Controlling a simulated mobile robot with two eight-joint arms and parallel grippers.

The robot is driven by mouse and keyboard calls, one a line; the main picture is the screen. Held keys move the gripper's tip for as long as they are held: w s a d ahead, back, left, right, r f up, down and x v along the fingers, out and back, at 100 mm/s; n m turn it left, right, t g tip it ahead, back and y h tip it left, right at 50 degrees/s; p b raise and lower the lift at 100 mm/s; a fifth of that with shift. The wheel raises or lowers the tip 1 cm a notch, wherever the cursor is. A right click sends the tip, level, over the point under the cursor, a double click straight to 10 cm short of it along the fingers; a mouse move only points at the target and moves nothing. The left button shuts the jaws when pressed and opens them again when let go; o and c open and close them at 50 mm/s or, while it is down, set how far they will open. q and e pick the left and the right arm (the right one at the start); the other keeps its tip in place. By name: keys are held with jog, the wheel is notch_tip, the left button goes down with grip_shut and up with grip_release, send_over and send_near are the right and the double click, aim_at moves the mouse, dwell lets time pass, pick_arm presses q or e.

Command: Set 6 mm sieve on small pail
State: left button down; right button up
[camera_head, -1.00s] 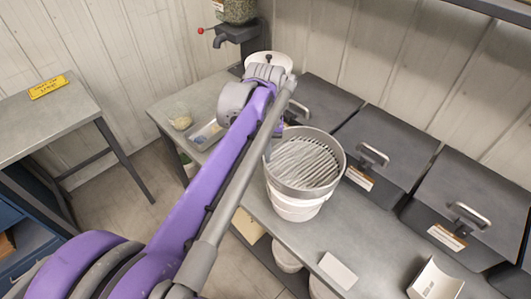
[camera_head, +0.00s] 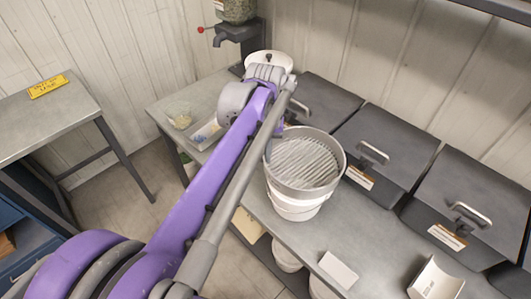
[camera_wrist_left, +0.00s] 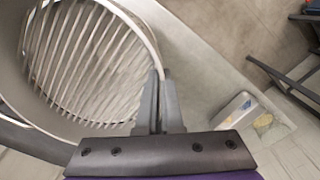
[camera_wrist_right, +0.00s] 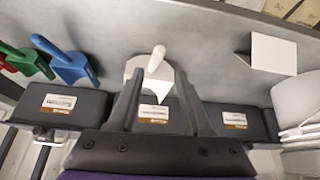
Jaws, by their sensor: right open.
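A round grey sieve with a slatted bottom (camera_head: 305,163) sits level over the mouth of a white pail (camera_head: 296,208) on the metal bench. I cannot tell whether it rests fully on the pail's rim. My left gripper reaches down to the sieve's left edge in the head view, mostly hidden behind my arm. In the left wrist view my left gripper (camera_wrist_left: 158,100) is shut on the rim of the sieve (camera_wrist_left: 85,65). The right wrist view shows my right gripper (camera_wrist_right: 160,100) open and empty above the bench, with a white scoop (camera_wrist_right: 150,75) beyond its fingers.
Several dark lidded bins (camera_head: 385,150) stand along the wall, right of the pail. A white card (camera_head: 338,270) and the white scoop (camera_head: 435,280) lie on the bench front. Blue and green scoops (camera_wrist_right: 70,65) show in the right wrist view.

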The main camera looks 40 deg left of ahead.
pick_arm(q)
jog(key=shift+f, duration=0.1)
dwell(0.3)
jog(key=c, duration=0.5)
grip_release()
dwell(0.4)
jog(key=shift+r+p, duration=1.3)
jog(key=shift+r, duration=1.5)
pick_arm(e)
jog(key=shift+t, duration=0.3)
jog(key=shift+w+r, duration=0.4)
jog(key=shift+r, duration=0.25)
jog(key=shift+w+r, duration=0.35)
jog(key=shift+r, duration=0.35)
jog(key=shift+w+r, duration=0.4)
jog(key=shift+r, duration=0.25)
pick_arm(q)
jog(key=shift+r, duration=1.2)
jog(key=shift+s, duration=0.1)
